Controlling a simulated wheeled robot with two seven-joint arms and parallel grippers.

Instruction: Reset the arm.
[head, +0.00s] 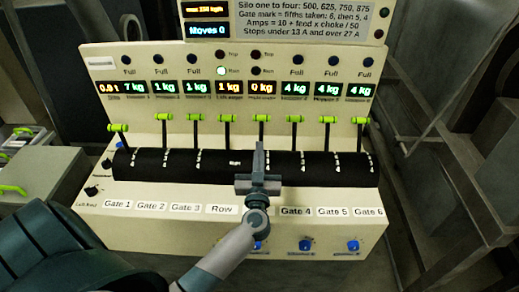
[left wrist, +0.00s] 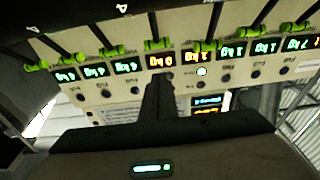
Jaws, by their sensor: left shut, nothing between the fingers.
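My left gripper (head: 259,148) is shut and empty. It points up in front of the black slotted drum (head: 210,164) on the cream console (head: 150,222). Its fingertips are just below the green-handled lever (head: 262,118) right of the Row lever (head: 227,118); I cannot tell whether they touch its stem. The gripper hides the label between Row and Gate 4. In the left wrist view the shut fingers (left wrist: 157,85) point at the upside-down row of displays (left wrist: 160,60). My right gripper is in neither view.
Several other green-handled levers (head: 296,119) stand along the drum. Blue knobs (head: 306,244) line the console's lower front. A sign box (head: 300,22) reading "Moves 0" stands above. A side cabinet (head: 40,180) with green handles is at left. Dark metal frames (head: 455,150) are at right.

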